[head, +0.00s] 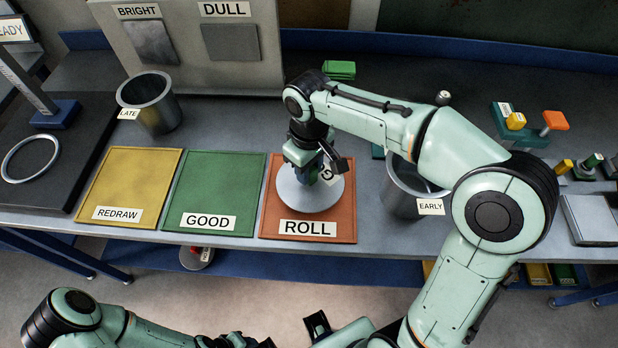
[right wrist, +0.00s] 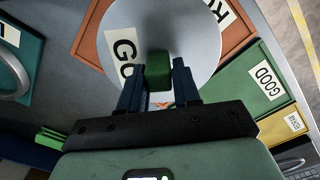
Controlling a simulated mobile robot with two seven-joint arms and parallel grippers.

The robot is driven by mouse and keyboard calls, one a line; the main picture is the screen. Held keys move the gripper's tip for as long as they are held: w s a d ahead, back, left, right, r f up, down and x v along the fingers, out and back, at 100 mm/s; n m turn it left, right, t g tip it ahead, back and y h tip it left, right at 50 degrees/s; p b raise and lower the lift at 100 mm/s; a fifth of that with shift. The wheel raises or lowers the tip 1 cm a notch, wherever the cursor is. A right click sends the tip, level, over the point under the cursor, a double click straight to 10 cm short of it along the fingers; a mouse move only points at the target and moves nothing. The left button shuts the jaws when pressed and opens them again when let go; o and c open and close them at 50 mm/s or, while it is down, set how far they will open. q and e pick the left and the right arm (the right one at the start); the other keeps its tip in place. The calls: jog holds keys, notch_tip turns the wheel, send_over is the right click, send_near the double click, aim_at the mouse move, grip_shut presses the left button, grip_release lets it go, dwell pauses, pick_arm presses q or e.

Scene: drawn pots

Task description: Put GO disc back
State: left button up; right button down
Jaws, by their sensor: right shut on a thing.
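The pale grey GO disc (head: 306,196) is over the orange ROLL tray (head: 345,225); I cannot tell whether it touches the tray. My right gripper (head: 308,165) points down at the disc's middle and hides part of its label. In the right wrist view the disc (right wrist: 200,30) fills the top middle, with its white label partly covered. There my right gripper (right wrist: 157,80) is shut on the disc's green knob (right wrist: 158,70), one blue finger on each side. My left arm runs along the bottom edge of the head view, its gripper not clearly shown.
Left of the ROLL tray lie the green GOOD tray (head: 215,180) and yellow REDRAW tray (head: 130,175). The metal LATE bin (head: 155,110) stands behind them. The EARLY bin (head: 400,195) stands right of the ROLL tray, partly behind my right arm. A green stack (head: 339,69) lies behind.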

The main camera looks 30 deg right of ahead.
pick_arm(q)
jog(key=shift+s+f, duration=0.15)
jog(key=shift+f, duration=0.15)
pick_arm(e)
jog(key=shift+f, duration=1.95)
pick_arm(q)
jog(key=shift+b, duration=0.3)
pick_arm(e)
jog(key=shift+f, duration=0.2)
pick_arm(q)
jog(key=shift+f, duration=0.1)
pick_arm(e)
jog(key=c, duration=0.8)
grip_release()
jog(key=shift+r, duration=0.1)
jog(key=shift+r, duration=0.3)
notch_tip(320, 180, up, 11)
jog(key=shift+f+p, duration=0.15)
jog(key=shift+p, duration=0.85)
jog(key=shift+r, duration=0.45)
pick_arm(q)
jog(key=r, duration=0.1)
jog(key=w+r, duration=0.1)
jog(key=shift+w+r, duration=0.2)
jog(key=shift+r, duration=0.15)
